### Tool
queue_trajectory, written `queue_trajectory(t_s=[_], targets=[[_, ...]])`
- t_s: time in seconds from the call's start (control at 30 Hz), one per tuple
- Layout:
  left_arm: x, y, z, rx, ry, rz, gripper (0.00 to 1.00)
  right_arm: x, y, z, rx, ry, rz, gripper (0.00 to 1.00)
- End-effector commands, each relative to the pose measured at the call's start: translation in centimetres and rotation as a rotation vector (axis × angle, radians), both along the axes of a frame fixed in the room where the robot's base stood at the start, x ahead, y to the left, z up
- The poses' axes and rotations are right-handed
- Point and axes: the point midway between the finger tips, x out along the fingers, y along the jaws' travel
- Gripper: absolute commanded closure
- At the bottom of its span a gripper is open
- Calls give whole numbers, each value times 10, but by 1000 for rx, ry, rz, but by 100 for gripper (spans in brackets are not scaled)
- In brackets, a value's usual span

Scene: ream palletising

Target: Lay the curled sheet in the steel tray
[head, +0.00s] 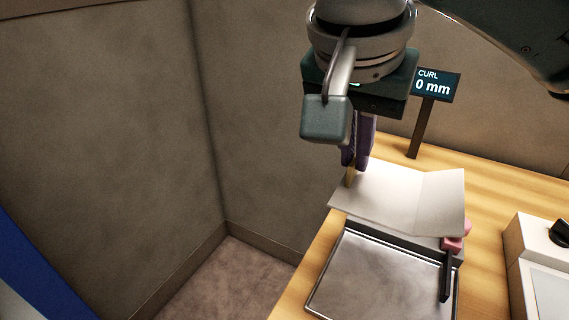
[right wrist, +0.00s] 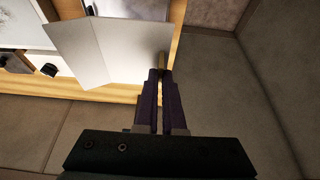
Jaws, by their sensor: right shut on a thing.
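The curled sheet (head: 392,203) is a pale sheet with a crease; one part of it tilts up at the right. In the head view it is above the far end of the steel tray (head: 375,275), a shallow shiny tray with a dark rim. My right gripper (head: 352,178) is shut on the sheet's left edge, its purple fingers pointing down. The right wrist view also shows the sheet (right wrist: 115,50) at the fingertips of the right gripper (right wrist: 160,72). Whether the sheet touches the tray I cannot tell. My left gripper is not in view.
A sign (head: 437,85) reading "CURL 0 mm" stands on the wooden table (head: 490,215) behind the sheet. A pink object (head: 457,240) and a black bar (head: 446,277) sit at the tray's right side. A white device (head: 540,260) with a black knob is farther right. The floor left of the table is clear.

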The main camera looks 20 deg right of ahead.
Motion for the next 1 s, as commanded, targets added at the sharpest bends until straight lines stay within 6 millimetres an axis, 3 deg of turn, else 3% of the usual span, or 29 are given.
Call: queue_trajectory(t_s=[0.03,0.1,0.17,0.4,0.63,0.83,1.0], targets=[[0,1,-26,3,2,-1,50,-1,0,-29,2,5,0,100],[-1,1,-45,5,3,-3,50,-1,1,-50,3,5,1,100],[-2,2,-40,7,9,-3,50,-1,-1,-58,-2,7,1,100],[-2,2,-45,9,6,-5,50,-1,-1,-117,-3,3,2,100],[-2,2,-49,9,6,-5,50,0,-1,-140,-1,2,2,100],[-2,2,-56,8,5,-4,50,0,0,-172,0,2,4,100],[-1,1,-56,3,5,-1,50,0,0,-178,0,0,4,100]])
